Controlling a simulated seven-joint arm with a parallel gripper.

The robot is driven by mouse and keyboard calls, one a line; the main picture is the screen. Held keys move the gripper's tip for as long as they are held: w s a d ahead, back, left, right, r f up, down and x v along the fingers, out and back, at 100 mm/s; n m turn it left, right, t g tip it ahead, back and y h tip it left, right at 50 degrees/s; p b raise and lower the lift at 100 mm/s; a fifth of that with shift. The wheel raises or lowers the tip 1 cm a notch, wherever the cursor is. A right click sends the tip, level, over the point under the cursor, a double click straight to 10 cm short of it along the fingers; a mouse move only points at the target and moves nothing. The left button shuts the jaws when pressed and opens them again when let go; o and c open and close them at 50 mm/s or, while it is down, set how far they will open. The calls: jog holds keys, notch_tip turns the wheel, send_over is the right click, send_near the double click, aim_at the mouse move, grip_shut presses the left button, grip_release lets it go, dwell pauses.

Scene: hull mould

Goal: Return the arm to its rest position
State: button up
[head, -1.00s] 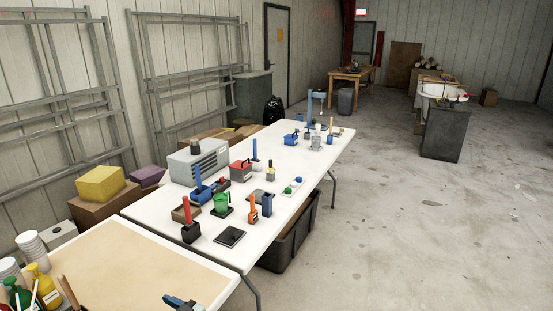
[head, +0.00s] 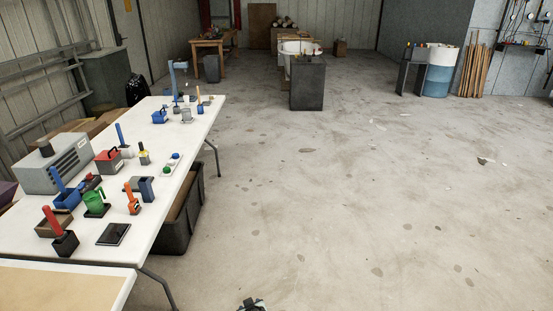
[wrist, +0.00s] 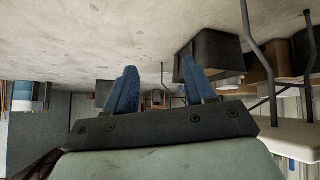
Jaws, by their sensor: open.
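My gripper (wrist: 158,82) shows in the wrist view with its two blue fingers apart. Nothing is between them. In the head view only a small dark part of my gripper (head: 252,304) shows at the bottom edge, in front of the bare floor and to the right of the white table (head: 190,165). The rest of my arm is out of the head view. The wrist view is upside down, with the concrete floor at its top.
The white table, at left, carries a grey box (head: 55,170), a green jug (head: 96,204), a black tablet (head: 114,234) and several tools. A dark bin (head: 183,225) stands beneath it. The floor (head: 350,200) to the right is clear. A grey cabinet (head: 307,83) stands farther back.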

jog(key=s+d+f+m+g+h, duration=0.25)
jog(key=s+d+f, duration=0.35)
jog(key=d, duration=0.4)
jog(key=s+d+f+m+g+h, duration=0.15)
jog(key=s+d+f+g, duration=0.35)
jog(key=d, duration=0.5)
jog(key=s+d+f+g+y, duration=0.1)
jog(key=s+d+g, duration=0.2)
jog(key=s, duration=0.7)
jog(key=s+d+f+m+g, duration=0.1)
jog(key=s+g, duration=0.4)
jog(key=s, duration=0.6)
jog(key=d+f, duration=0.1)
jog(key=d, duration=0.1)
jog(key=shift+d+y, duration=0.4)
jog(key=shift+f, duration=0.1)
